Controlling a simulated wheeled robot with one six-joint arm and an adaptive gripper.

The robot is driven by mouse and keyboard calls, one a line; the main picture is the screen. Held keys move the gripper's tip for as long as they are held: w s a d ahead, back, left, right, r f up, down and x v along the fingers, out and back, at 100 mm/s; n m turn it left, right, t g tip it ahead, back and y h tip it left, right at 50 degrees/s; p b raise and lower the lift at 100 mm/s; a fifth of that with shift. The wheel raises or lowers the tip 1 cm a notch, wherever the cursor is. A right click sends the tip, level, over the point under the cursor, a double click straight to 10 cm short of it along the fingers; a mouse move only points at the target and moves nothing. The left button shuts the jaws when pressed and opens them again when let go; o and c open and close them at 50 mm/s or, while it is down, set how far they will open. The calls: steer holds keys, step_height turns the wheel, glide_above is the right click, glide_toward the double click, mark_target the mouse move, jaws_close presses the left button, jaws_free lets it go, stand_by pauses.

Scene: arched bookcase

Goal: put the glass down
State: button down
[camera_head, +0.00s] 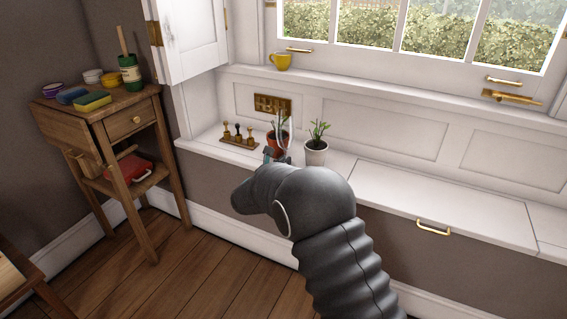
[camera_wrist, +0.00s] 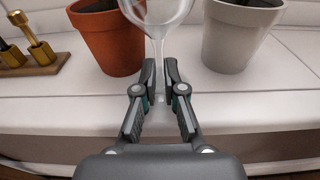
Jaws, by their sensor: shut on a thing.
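The clear stemmed glass (camera_wrist: 158,12) is upright, with its stem between the two fingers of my gripper (camera_wrist: 160,72). The gripper is shut on the stem, below the bowl. The foot of the glass is hard to make out between the fingers, and I cannot tell whether it touches the white window seat (camera_wrist: 60,100). In the head view the glass (camera_head: 288,126) shows faintly in front of the plants, above my gripper (camera_head: 277,153), at the front edge of the window seat (camera_head: 440,197). My arm hides part of that edge.
Just behind the glass stand a terracotta pot (camera_wrist: 110,42) on the left and a pale pot (camera_wrist: 238,38) on the right. A wooden stand with brass pieces (camera_head: 238,139) is further left. The seat right of the pale pot is clear.

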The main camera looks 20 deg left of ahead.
steer(key=shift+f, duration=0.15)
steer(key=c, duration=1.3)
jaws_free()
steer(key=shift+o, duration=0.2)
steer(key=shift+r, duration=0.25)
steer(key=s+r, duration=0.1)
steer(key=s, duration=1.1)
steer(key=shift+a+b, duration=0.45)
